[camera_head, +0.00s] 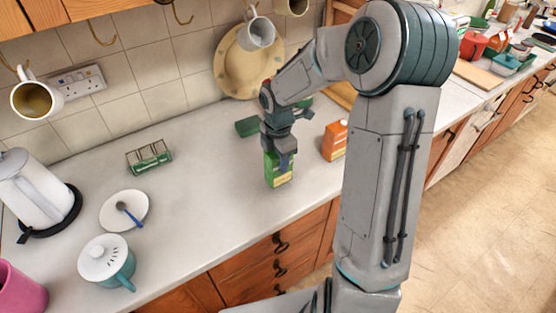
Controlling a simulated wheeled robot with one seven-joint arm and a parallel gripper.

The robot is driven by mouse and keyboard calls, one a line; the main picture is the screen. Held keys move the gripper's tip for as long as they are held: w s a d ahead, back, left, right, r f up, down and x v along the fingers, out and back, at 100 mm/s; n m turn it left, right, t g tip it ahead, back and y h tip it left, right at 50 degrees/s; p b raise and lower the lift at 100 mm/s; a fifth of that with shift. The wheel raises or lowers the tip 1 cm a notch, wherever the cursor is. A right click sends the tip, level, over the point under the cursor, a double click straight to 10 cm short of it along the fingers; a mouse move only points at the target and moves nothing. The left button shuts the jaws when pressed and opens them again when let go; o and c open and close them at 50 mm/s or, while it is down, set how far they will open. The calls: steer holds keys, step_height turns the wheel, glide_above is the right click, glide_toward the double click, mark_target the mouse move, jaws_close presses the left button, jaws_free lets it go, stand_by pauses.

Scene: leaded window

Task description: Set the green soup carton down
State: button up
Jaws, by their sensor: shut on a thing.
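The green soup carton (279,174) is upright at the middle of the grey counter (200,204), near its front edge. My gripper (283,152) is shut on the top part of the carton from above. The jaws hide the carton's upper end. The carton's bottom is at or just above the counter; I cannot tell whether it touches.
An orange carton (335,141) stands just right of the green one. A dark green box (247,127) lies behind left. A wire rack (149,157), a plate with a blue spoon (124,211), a teal lidded pot (107,262) and a white kettle (34,193) are left. Counter left of the carton is clear.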

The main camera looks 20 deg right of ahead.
steer(key=shift+f, duration=0.7)
steer(key=o, duration=1.1)
steer(key=shift+f, duration=0.1)
steer(key=shift+c, duration=0.2)
step_height(320, 180, up, 12)
steer(key=shift+r+b, duration=0.1)
steer(key=shift+b, duration=0.6)
steer(key=s+r+m+t, duration=0.2)
steer(key=s+m, duration=0.8)
steer(key=s+r+m+t, duration=0.2)
steer(key=s+m, duration=0.9)
steer(key=shift+r+m, duration=0.2)
steer(key=shift+m, duration=0.1)
